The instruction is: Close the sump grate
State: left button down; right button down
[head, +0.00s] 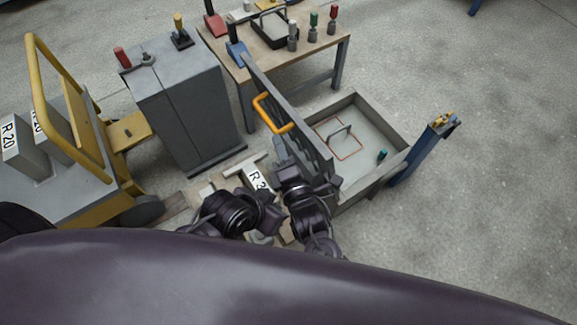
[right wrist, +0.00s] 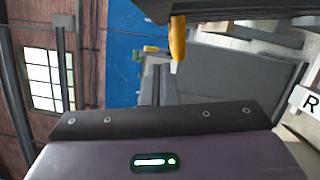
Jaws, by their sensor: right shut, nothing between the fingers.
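The sump grate (head: 290,120) is a dark panel with an orange-yellow handle (head: 272,113). It stands raised, roughly upright, along the left side of the open sump (head: 374,112). My right gripper (head: 281,150) is shut and empty on the left, handle side of the grate, just below the handle. In the right wrist view, the yellow handle (right wrist: 178,38) shows just beyond the shut fingers (right wrist: 157,90), with a gap to them. My left gripper (head: 268,214) is low beside the right arm; its fingers are not clear.
Inside the sump lie a wire loop and a small teal item (head: 383,155). A blue post (head: 424,150) stands at its right. A grey cabinet (head: 190,105), yellow cart (head: 75,120) and workbench (head: 325,60) stand left and behind. The floor to the right is clear.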

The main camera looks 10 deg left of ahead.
jog(key=w+d, duration=0.1)
jog(key=w+d+r, duration=0.1)
jog(key=shift+w+d, duration=0.35)
jog(key=shift+d, duration=0.05)
